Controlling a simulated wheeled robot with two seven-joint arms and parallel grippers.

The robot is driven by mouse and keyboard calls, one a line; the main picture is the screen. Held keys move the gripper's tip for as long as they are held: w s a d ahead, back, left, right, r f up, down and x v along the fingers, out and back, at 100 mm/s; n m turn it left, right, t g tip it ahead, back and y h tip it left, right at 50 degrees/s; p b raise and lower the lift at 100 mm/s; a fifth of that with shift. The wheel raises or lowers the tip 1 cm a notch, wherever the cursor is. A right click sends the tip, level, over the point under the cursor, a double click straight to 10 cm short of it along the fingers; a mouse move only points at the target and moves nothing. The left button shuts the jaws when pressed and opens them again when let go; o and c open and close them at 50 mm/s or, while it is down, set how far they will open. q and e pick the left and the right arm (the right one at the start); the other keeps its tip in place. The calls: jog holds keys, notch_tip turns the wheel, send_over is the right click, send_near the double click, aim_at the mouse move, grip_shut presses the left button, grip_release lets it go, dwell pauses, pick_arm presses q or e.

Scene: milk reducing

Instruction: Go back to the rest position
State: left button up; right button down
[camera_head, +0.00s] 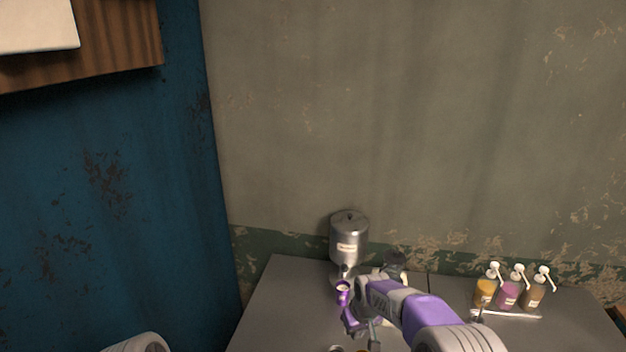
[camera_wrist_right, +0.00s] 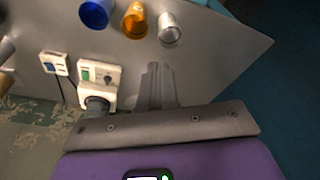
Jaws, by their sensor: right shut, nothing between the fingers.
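My right arm reaches in from the lower right of the head view, over the grey table (camera_head: 277,303). Its right gripper (camera_head: 362,328) is in front of the metal dispenser and partly hidden by the arm's wrist. In the right wrist view the two grey fingers of this gripper (camera_wrist_right: 157,84) are together with nothing between them. They point over the tabletop towards several cups, apart from them. Only a white rounded part of my left arm shows at the bottom left of the head view; its gripper is out of the picture.
The metal dispenser (camera_head: 349,242) stands at the back of the table. Pump bottles (camera_head: 508,292) stand on a tray at the right.

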jog(key=s+d+b+x, duration=0.1)
jog(key=s+b+x, duration=0.1)
jog(key=x, duration=0.9)
jog(key=s+f+m+g+y+b, duration=0.15)
jog(key=s+f+b, duration=0.25)
jog(key=s+f, duration=0.55)
jog(key=s+f+m+y+b, duration=0.15)
jog(key=s+f+b, duration=0.45)
jog(key=f, duration=0.6)
pick_arm(q)
notch_tip(320, 180, down, 16)
jog(key=w+b, duration=0.1)
jog(key=b, duration=0.2)
jog(key=shift+w, duration=0.4)
pick_arm(e)
jog(key=s+a+f+m, duration=0.1)
jog(key=s+f, duration=0.2)
jog(key=s, duration=0.3)
jog(key=s+a+f+m, duration=0.1)
jog(key=s+f+m, duration=0.1)
jog(key=s, duration=0.4)
jog(key=shift+s+f, duration=0.35)
jog(key=shift+f, duration=0.05)
